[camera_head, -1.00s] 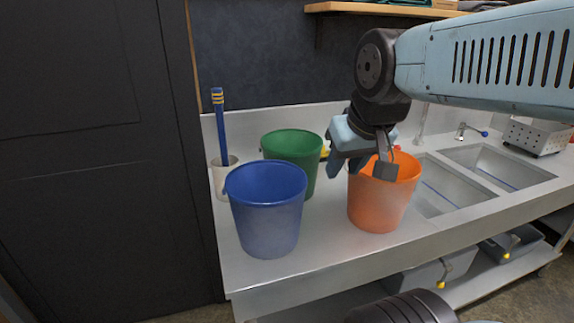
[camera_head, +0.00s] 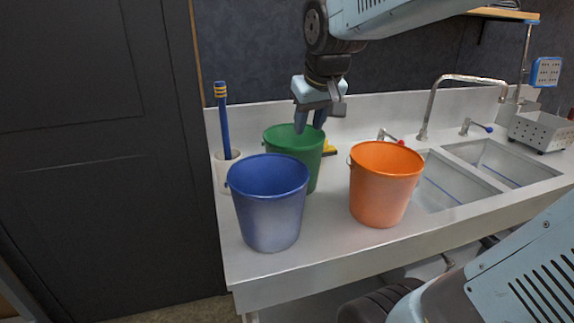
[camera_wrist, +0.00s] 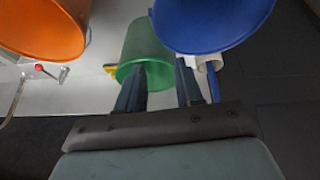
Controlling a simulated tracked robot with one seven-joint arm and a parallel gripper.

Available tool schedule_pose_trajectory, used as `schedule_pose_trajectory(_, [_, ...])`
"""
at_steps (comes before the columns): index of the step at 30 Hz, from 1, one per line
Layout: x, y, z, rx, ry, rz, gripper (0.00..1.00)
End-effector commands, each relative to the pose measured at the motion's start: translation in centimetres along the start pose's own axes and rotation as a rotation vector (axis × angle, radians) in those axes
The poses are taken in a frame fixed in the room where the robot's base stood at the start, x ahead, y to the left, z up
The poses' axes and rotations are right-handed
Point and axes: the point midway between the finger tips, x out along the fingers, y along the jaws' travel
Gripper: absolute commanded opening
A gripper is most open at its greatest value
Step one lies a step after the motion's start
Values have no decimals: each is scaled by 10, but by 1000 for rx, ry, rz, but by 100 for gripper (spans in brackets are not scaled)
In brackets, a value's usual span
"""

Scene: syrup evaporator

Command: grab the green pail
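The green pail (camera_head: 312,162) stands upright on the metal counter, behind the blue pail (camera_head: 270,215) and left of the orange pail (camera_head: 383,190). My gripper (camera_head: 310,128) points down over the green pail's rim, at its right part. Its two fingers are apart, with a gap between them. In the wrist view the green pail (camera_wrist: 146,45) lies ahead of the two parted fingers (camera_wrist: 157,80), its rim between them. I cannot tell whether a finger touches the rim. The blue pail hides part of the green pail.
A white cup (camera_head: 222,172) with a blue-handled tool (camera_head: 223,120) stands left of the pails. A yellow item (camera_head: 329,147) lies behind the green pail. Sinks with a tall faucet (camera_head: 434,100) and a perforated basket (camera_head: 540,131) are at the right. The counter front is clear.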

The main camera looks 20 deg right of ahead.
Motion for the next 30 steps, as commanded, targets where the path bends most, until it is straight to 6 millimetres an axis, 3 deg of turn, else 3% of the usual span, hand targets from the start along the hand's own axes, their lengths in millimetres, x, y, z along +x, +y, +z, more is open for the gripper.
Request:
schedule_pose_trajectory(3, [20,-5,-36,-37,-17,-3,36])
schedule_pose_trajectory(9, [55,-15,-88,-92,-34,-7,36])
schedule_pose_trajectory(15, [83,-23,-121,-130,-44,-9,36])
schedule_pose_trajectory(23, [104,-26,-131,-144,-49,-10,36])
schedule_pose_trajectory(30, [144,-26,-128,-143,-50,-10,36])
